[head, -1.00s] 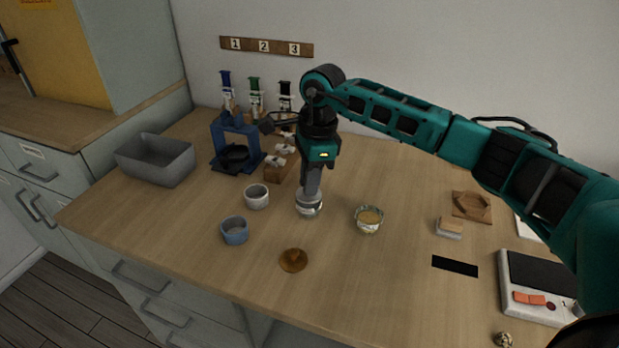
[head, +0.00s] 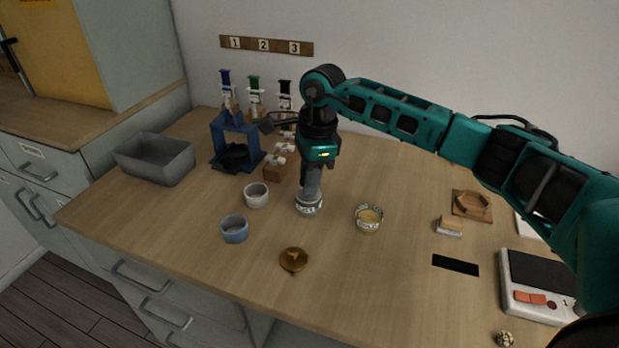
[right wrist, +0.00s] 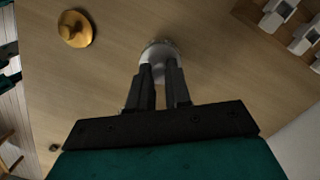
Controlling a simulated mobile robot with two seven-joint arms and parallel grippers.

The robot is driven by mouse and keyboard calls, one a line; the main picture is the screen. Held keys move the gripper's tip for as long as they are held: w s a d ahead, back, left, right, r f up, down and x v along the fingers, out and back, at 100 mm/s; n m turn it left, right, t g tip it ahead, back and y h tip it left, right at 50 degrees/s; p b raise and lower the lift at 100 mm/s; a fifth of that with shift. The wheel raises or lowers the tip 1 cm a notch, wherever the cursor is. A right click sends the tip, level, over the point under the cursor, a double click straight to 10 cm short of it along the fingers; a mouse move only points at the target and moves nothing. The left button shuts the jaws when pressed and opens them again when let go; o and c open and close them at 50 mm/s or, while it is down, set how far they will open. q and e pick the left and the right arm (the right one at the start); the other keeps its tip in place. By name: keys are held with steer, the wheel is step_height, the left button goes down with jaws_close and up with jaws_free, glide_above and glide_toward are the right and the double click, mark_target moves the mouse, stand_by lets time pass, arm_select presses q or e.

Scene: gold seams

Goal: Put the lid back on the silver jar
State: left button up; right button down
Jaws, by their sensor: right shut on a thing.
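The silver jar (head: 308,209) stands on the wooden table, directly under my right gripper (head: 310,192). The gripper points down with its fingers close together, shut on a silver domed piece that looks like the lid (right wrist: 157,54). In the head view this piece sits at the jar's top; I cannot tell whether it is seated or just above, because the fingers cover part of it. A brass-coloured round lid with a knob (head: 293,260) lies on the table nearer the front; it also shows in the right wrist view (right wrist: 75,28). My left gripper is out of view.
A white cup (head: 256,196) and a blue cup (head: 234,230) stand to the left. A patterned bowl (head: 369,219) stands close on the right. A grey bin (head: 155,160), a blue stand (head: 222,138) and a scale (head: 536,285) are farther out. The front middle is mostly clear.

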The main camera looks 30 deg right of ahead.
steer(key=c, duration=0.5)
jaws_free()
steer(key=shift+r+p, duration=2.3)
steer(key=shift+r, duration=1.25)
jaws_close()
